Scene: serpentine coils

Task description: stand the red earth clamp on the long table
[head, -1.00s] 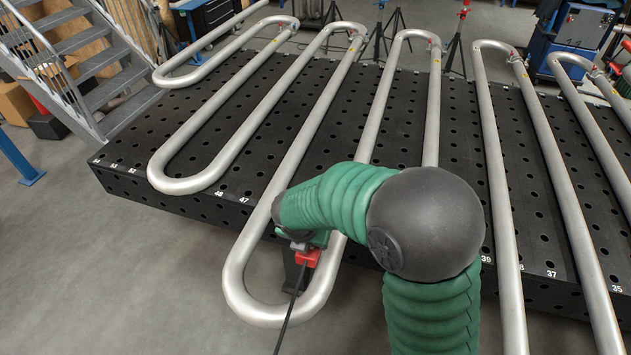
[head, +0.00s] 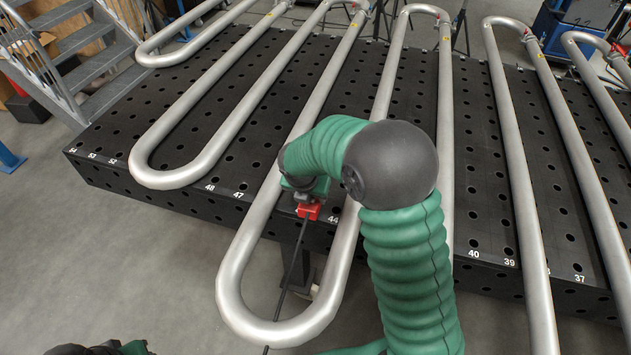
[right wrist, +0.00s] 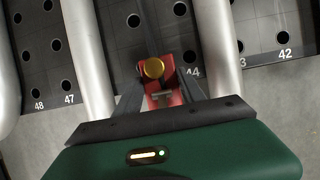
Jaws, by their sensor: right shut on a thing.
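The red earth clamp (head: 309,210) is held by my right gripper (head: 304,197) at the front edge of the long black table (head: 110,145), near the number 44. In the right wrist view the clamp (right wrist: 163,90), with a round brass knob, sits between the two dark fingers of the right gripper (right wrist: 160,92). A dark cable (head: 296,255) hangs down from the clamp. Whether the clamp touches the table cannot be told. Only a dark and green piece of my left arm shows at the bottom left of the head view; its gripper is not visible.
Silver serpentine pipes (head: 232,285) lie along the table, and one loop juts past the front edge around the clamp's cable. The perforated top shows bare strips between pipes. Metal stairs (head: 85,75) stand at the back left.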

